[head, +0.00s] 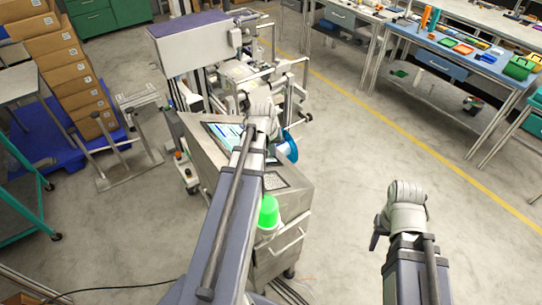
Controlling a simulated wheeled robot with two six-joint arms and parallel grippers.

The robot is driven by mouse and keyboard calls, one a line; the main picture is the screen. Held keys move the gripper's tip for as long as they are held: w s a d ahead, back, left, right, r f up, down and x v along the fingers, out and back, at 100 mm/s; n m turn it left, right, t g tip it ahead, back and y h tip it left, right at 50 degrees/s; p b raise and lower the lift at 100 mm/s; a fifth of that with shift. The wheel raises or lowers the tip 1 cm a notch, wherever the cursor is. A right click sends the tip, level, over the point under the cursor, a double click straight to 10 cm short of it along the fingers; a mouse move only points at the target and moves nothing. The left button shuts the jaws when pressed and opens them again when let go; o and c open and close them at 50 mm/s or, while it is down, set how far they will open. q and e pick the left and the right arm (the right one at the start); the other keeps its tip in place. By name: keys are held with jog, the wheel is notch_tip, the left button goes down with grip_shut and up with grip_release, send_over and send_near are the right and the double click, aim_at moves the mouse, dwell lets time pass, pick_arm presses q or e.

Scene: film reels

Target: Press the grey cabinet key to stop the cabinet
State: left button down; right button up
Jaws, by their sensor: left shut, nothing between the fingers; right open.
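The grey cabinet (294,203) stands in the middle of the head view, with a screen (222,131) on its sloped top and a dark dotted panel (275,181) nearer me. A bright green dome lamp (268,211) sits at its near side. I cannot make out the grey key; my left arm covers part of the top. My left gripper (262,118) is shut and empty over the far part of the cabinet top, its fingertips mostly hidden by the wrist. My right gripper (384,226) is open and empty over the floor, right of the cabinet and apart from it.
A blue round part (288,146) is close beside the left wrist. A machine frame with a purple-topped box (190,45) stands behind the cabinet. Stacked cartons (62,62) are at the left, workbenches (450,62) at the back right. The floor right of the cabinet is clear.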

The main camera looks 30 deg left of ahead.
pick_arm(q)
jog(key=shift+w+d+r+p, duration=0.2)
jog(key=shift+w+r+p, duration=0.2)
jog(key=shift+r+p, duration=0.35)
jog(key=r+p, duration=0.1)
jog(key=w+r+p, duration=0.1)
jog(key=r+p, duration=0.1)
jog(key=w+d+r+p, duration=0.1)
jog(key=shift+w+r, duration=0.15)
jog(key=shift+r, duration=0.05)
dwell(0.4)
dwell(0.7)
